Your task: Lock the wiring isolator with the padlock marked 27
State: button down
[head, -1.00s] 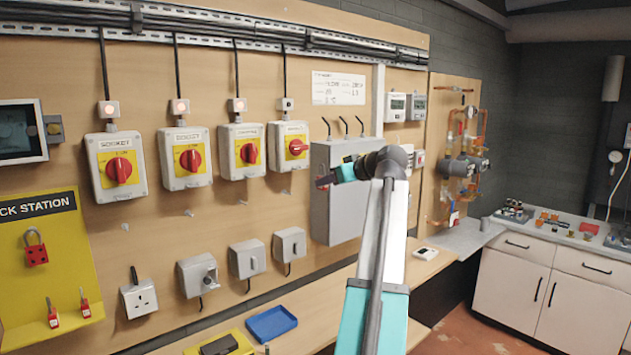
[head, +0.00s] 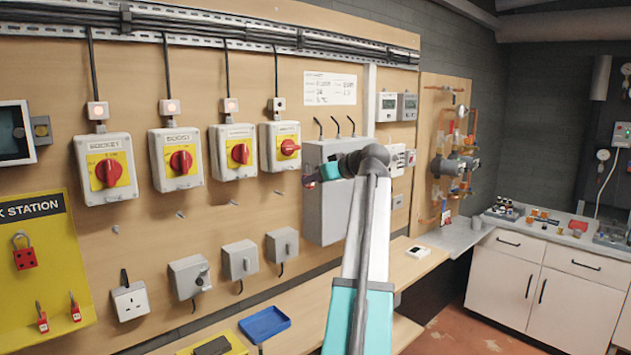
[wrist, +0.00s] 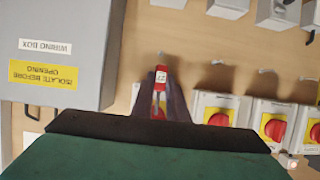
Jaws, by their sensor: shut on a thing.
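My gripper (head: 311,178) is shut on a small red padlock (wrist: 160,78) with a pale label; its number is too small to read surely. In the head view the gripper is in front of the grey wiring box, right of and below the fourth isolator (head: 280,147). That isolator, the one nearest the wiring box, has a red handle turned away from upright on a yellow plate, and its lamp is dark; its label is unreadable.
Three other isolators (head: 176,160) stand left with lit lamps and upright handles. The grey wiring box (wrist: 55,45) is close beside the gripper. The yellow lock station (head: 70,235) holds other red padlocks. Sockets and switches (head: 240,260) line the board below. A blue tray (head: 265,323) lies on the bench.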

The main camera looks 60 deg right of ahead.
jog(key=shift+w+d, duration=0.3)
jog(key=shift+w, duration=0.55)
jog(key=shift+w+d, duration=0.25)
jog(key=shift+w, duration=0.55)
jog(key=shift+w+d, duration=0.3)
jog(key=shift+w, duration=0.55)
jog(key=shift+w, duration=0.1)
jog(key=shift+s+b, duration=0.25)
jog(key=shift+b, duration=0.1)
jog(key=shift+w+b, duration=0.35)
jog(key=shift+b, duration=0.15)
dwell(0.9)
jog(key=shift+w+d+b, duration=0.2)
jog(key=shift+w, duration=0.35)
jog(key=shift+w+d+b, duration=0.15)
jog(key=shift+w, duration=0.4)
dwell(2.5)
